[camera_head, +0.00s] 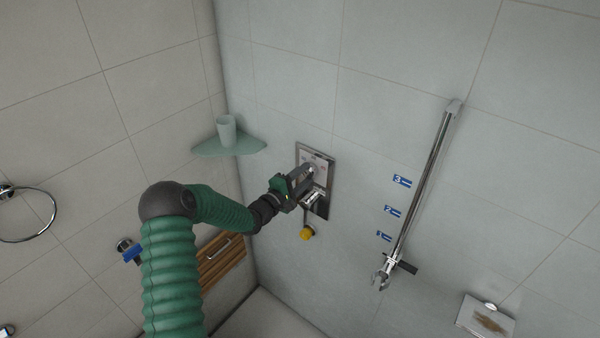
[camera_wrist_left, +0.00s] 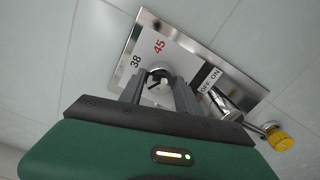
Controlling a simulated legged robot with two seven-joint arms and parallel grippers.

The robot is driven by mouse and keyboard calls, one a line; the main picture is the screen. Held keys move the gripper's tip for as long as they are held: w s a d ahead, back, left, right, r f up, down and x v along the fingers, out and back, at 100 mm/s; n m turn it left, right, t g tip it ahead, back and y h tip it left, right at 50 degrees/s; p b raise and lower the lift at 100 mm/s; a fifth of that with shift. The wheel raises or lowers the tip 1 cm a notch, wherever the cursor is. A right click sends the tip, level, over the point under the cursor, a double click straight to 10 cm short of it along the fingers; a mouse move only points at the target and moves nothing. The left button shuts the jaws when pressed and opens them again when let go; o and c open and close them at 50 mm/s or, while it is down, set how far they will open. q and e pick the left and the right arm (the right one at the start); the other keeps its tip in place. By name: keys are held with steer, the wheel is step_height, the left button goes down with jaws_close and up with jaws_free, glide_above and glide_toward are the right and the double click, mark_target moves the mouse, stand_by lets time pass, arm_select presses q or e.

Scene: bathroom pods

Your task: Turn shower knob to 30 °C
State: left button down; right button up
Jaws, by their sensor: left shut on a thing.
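The shower control plate (camera_head: 327,160) is a shiny metal panel on the tiled wall, near the middle of the head view. In the left wrist view the plate (camera_wrist_left: 190,50) shows the printed numbers 38 and 45 beside the round knob (camera_wrist_left: 158,76). My left gripper (camera_head: 309,172) reaches the upper part of the plate. In the left wrist view its grey fingers (camera_wrist_left: 158,90) are shut on the knob. Other markings around the knob are hidden by the gripper. My right gripper is not in view.
An ON/OFF lever (camera_wrist_left: 222,102) and a yellow knob (camera_head: 307,233) sit below. A shower rail (camera_head: 425,185) with blue number labels (camera_head: 392,211) stands to the right. A soap dish (camera_head: 485,318) is at lower right.

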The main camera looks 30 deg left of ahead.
arm_select(q)
steer(key=shift+d, duration=0.2)
steer(key=c, duration=1)
jaws_free()
steer(key=shift+o, duration=0.7)
steer(key=shift+d+r, duration=0.15)
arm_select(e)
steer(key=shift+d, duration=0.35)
arm_select(q)
steer(key=shift+s, duration=0.2)
steer(key=s+a+b, duration=0.1)
steer(key=s+b, duration=0.3)
steer(key=s, duration=1.2)
steer(key=shift+s+a+r+b, duration=0.2)
steer(key=shift+s+b, duration=0.1)
steer(key=shift+b, duration=0.05)
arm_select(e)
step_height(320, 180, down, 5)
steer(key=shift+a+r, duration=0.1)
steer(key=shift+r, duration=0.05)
arm_select(q)
steer(key=shift+a, duration=0.15)
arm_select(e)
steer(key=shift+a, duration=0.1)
